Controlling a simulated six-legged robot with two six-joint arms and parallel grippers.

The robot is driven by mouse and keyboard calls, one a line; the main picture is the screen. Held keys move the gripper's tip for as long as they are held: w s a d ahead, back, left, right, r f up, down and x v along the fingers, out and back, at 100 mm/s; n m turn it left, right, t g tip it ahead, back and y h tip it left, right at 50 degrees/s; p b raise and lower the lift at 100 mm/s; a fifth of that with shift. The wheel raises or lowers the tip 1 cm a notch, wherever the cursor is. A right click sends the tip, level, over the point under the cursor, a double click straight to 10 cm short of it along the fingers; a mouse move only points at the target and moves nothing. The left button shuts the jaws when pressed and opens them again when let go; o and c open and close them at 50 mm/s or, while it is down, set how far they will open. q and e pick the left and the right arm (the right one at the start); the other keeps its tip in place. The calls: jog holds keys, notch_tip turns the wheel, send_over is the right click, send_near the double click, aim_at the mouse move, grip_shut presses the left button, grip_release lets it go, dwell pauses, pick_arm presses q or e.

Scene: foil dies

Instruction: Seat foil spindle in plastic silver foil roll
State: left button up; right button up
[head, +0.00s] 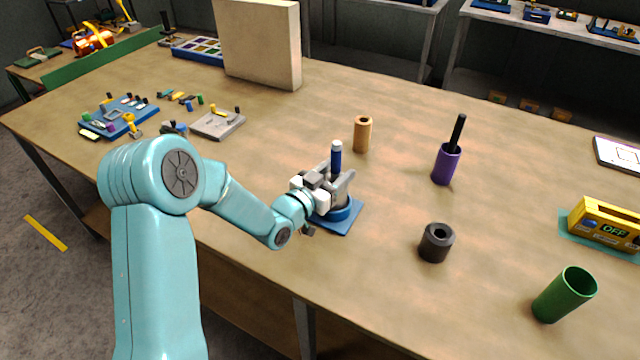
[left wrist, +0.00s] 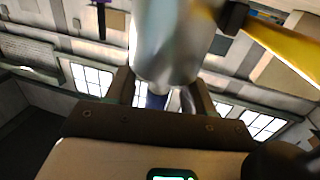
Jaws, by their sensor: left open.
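A blue spindle-like rod (head: 336,160) with a pale silver cap stands upright at the blue stand (head: 350,224). My left gripper (head: 330,186) is at the rod, its jaws open around or beside it. Grey parts there overlap the gripper, so I cannot tell whether a silver roll surrounds the rod or how deep the rod sits. In the left wrist view a large silvery cylinder (left wrist: 172,45) is close to the lens, with a small blue part (left wrist: 156,100) showing below it between the dark jaws. My right gripper is not in view.
A tan cylinder (head: 362,134), a purple holder (head: 445,166) with a black rod (head: 458,132), a black ring (head: 436,244) and a green tube (head: 563,296) stand to the right. A yellow device (head: 602,220) sits at the right edge. Bare table lies between them.

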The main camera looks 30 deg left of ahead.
pick_arm(q)
jog(key=s+a+b, duration=0.1)
jog(key=s+b, duration=0.1)
jog(key=s, duration=0.9)
jog(key=shift+s+a, duration=0.15)
jog(key=shift+a, duration=0.15)
jog(key=shift+r, duration=0.1)
